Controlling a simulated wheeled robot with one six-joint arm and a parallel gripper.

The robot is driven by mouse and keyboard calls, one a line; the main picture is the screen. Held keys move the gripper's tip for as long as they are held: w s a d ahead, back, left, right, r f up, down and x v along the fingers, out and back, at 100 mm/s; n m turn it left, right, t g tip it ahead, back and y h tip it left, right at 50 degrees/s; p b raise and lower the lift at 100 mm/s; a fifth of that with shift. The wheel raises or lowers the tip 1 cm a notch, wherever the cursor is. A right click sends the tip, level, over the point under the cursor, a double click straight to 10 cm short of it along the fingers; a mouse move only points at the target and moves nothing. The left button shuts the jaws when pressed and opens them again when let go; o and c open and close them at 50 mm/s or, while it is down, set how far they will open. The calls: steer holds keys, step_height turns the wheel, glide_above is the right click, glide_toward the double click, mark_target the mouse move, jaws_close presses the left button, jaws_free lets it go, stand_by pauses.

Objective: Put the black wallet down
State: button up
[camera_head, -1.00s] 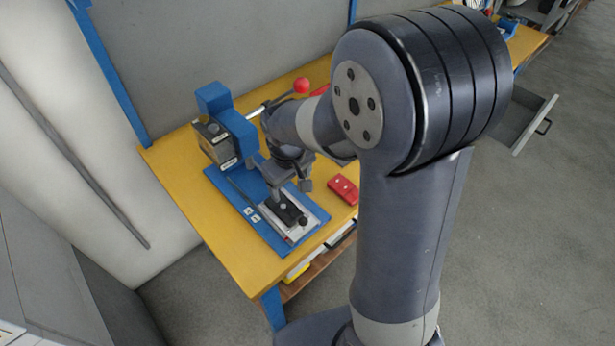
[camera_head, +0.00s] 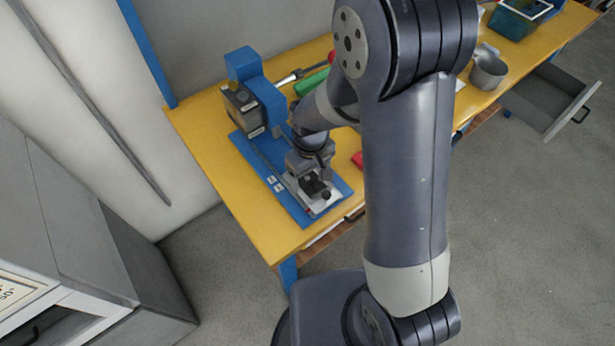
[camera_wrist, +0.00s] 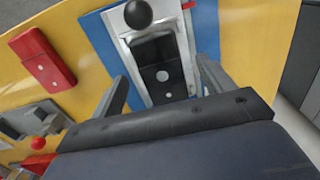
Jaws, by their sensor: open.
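The black wallet (camera_wrist: 165,72) is a dark rectangle with pale dots. It lies on a silver plate (camera_wrist: 189,62) on the blue base (camera_wrist: 205,28) of a bench machine. In the head view the wallet (camera_head: 313,186) is partly covered by my gripper (camera_head: 309,172). In the wrist view my gripper (camera_wrist: 163,82) is open, with one finger on each side of the wallet and visible gaps between. The wallet's near end is close to the gripper's palm. Whether the fingertips are above the plate or touching it cannot be told.
A black ball knob (camera_wrist: 138,14) stands at the wallet's far end. A red case (camera_wrist: 42,58) lies on the yellow bench (camera_head: 205,150) beside the blue base. The blue machine (camera_head: 262,95) rises behind. A grey cup (camera_head: 488,70) and an open drawer (camera_head: 548,100) are at the right.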

steer(key=shift+f, duration=1.05)
steer(key=shift+c, duration=0.4)
steer(key=c, duration=1.1)
steer(key=shift+r, duration=0.15)
